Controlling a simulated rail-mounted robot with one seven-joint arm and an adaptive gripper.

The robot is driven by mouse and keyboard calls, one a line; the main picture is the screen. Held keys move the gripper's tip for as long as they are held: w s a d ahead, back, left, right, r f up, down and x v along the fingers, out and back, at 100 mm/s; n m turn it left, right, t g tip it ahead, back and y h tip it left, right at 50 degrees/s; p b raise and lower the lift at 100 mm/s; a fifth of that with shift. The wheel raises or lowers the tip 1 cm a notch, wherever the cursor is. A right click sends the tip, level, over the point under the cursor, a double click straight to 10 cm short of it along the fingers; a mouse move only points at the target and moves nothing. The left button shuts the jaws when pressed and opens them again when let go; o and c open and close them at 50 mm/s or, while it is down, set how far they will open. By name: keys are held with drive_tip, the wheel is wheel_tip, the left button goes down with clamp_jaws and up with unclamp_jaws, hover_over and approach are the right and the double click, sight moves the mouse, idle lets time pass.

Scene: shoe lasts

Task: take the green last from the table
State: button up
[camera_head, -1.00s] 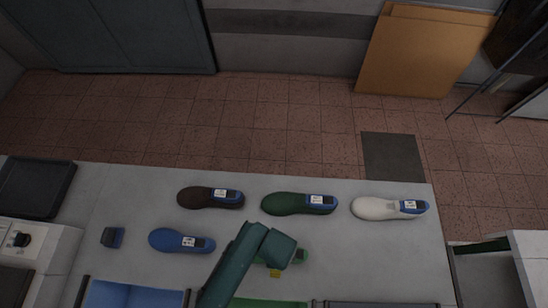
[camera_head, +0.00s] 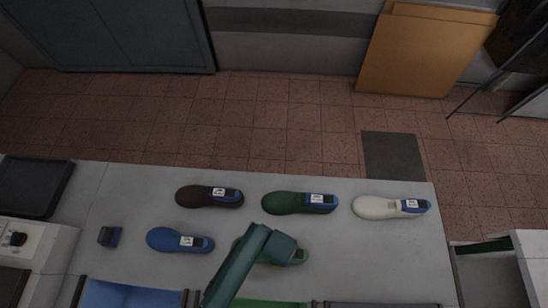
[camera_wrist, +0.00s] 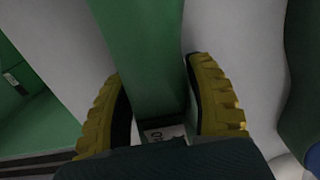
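The bright green last (camera_head: 298,257) lies on the table (camera_head: 400,265), partly hidden under my arm in the head view. In the wrist view the green last (camera_wrist: 143,50) runs between the two yellow ribbed fingers of my gripper (camera_wrist: 160,105). Their dark pads lie against both its sides, and a white label shows between them. My gripper looks shut on it; the fingertips are hidden behind my arm in the head view. A darker green last (camera_head: 298,203) lies just behind it.
A brown last (camera_head: 205,197), a white last (camera_head: 380,208) and a blue last (camera_head: 175,241) lie around it. Blue (camera_head: 130,295), green (camera_head: 268,304) and grey bins line the front edge.

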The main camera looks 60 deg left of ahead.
drive_tip(key=c, duration=0.6)
